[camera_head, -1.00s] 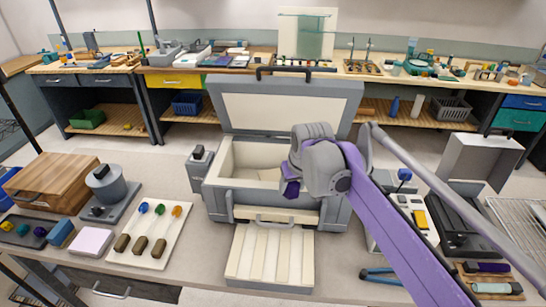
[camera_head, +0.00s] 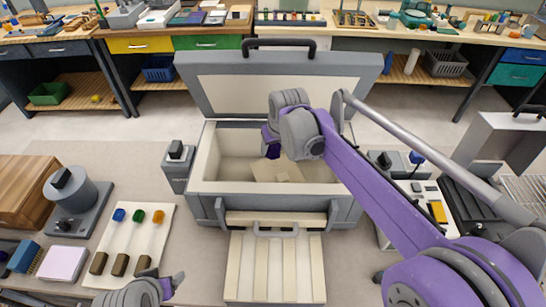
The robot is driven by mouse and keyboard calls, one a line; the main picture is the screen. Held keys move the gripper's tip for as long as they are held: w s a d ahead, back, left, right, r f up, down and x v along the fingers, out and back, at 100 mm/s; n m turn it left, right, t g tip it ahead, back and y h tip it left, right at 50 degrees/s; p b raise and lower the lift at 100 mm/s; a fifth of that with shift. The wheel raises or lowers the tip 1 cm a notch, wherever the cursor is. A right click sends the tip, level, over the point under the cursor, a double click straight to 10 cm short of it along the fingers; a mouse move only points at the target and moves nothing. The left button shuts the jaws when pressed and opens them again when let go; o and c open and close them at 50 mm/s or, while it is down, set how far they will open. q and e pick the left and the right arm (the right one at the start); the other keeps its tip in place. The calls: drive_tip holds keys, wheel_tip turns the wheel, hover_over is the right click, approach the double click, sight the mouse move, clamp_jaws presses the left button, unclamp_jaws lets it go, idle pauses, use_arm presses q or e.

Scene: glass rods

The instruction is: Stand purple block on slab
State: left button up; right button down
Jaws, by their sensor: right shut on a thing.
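My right gripper (camera_head: 270,142) reaches down into the open grey chest (camera_head: 205,195), above a pale tan slab (camera_head: 283,171) on its floor. A small purple block (camera_head: 273,152) shows at its jaws, which are shut on it. Most of the block is hidden by the wrist, and whether it touches the slab is not clear. My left gripper (camera_head: 172,285) is at the bottom edge, near the front of the white rod board; its jaws are too cut off to judge.
The chest's lid (camera_head: 280,85) stands open at the back. A slatted cream tray (camera_head: 275,268) lies in front. To the left are a white board (camera_head: 150,232) with coloured knobs and a pink pad (camera_head: 62,263). A grey post (camera_head: 178,168) stands beside the chest.

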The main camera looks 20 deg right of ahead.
sight(273, 156)
drive_tip(key=shift+w+f, duration=0.15)
drive_tip(key=shift+f, duration=2)
drive_tip(key=shift+f, duration=0.25)
drive_tip(key=shift+c, duration=1.1)
unclamp_jaws()
drive_tip(key=shift+r, duration=0.1)
drive_tip(key=shift+r, duration=0.15)
drive_tip(key=v, duration=1.2)
